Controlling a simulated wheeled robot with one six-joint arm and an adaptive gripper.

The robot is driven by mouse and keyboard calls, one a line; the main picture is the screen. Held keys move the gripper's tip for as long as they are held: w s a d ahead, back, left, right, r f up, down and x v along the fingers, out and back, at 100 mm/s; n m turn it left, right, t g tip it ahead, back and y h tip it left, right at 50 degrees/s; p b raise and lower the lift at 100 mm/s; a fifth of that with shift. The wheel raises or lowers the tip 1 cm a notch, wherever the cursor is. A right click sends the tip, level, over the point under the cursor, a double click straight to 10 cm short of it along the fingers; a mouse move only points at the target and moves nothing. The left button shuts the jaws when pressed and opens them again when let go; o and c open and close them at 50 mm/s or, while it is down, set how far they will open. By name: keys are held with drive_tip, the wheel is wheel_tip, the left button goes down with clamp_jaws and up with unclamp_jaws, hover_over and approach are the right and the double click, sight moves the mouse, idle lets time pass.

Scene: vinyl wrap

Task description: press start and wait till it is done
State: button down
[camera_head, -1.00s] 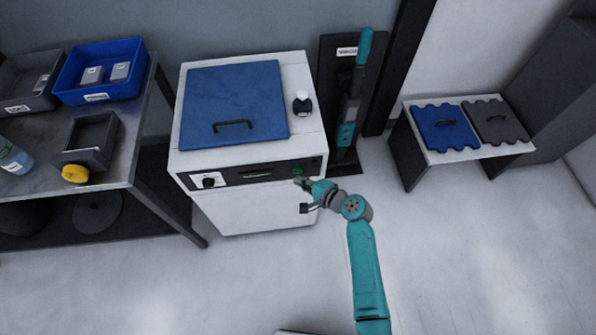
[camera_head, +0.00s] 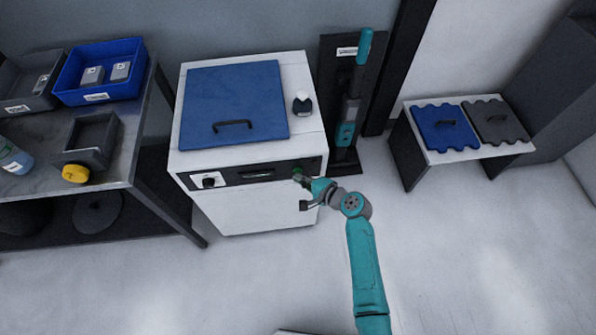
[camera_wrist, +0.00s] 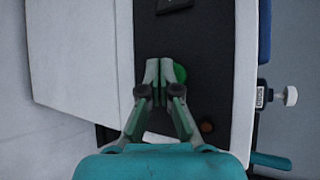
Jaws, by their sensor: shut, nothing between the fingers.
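The white machine (camera_head: 255,210) has a closed blue lid (camera_head: 235,95) and a dark front panel. The panel carries a knob (camera_head: 209,182), a narrow display (camera_head: 257,175) and a green button (camera_head: 298,170) at the right. My gripper (camera_head: 301,180) is shut and empty, its tips at the green button. In the wrist view, my gripper (camera_wrist: 160,68) partly covers the green button (camera_wrist: 181,73); the fingertips look in contact or very close, and I cannot tell if the button is pushed in. A small brownish button (camera_wrist: 207,126) sits beside it.
A small dark bottle with a white top (camera_head: 302,103) stands on the machine. A low stand (camera_head: 425,147) is at right. The floor around my arm is clear.

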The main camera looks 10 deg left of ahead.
drive_tip(key=shift+w+a, duration=0.1)
drive_tip(key=shift+w, duration=0.3)
idle(0.5)
drive_tip(key=shift+s, duration=0.15)
drive_tip(key=shift+s+d, duration=0.25)
drive_tip(key=shift+s, duration=0.4)
drive_tip(key=shift+s, duration=0.1)
drive_tip(key=shift+s+d, duration=0.2)
drive_tip(key=shift+s, duration=0.6)
drive_tip(key=shift+s+d, duration=0.25)
drive_tip(key=shift+s, duration=0.5)
drive_tip(key=shift+s+d, duration=0.2)
drive_tip(key=shift+s, duration=0.6)
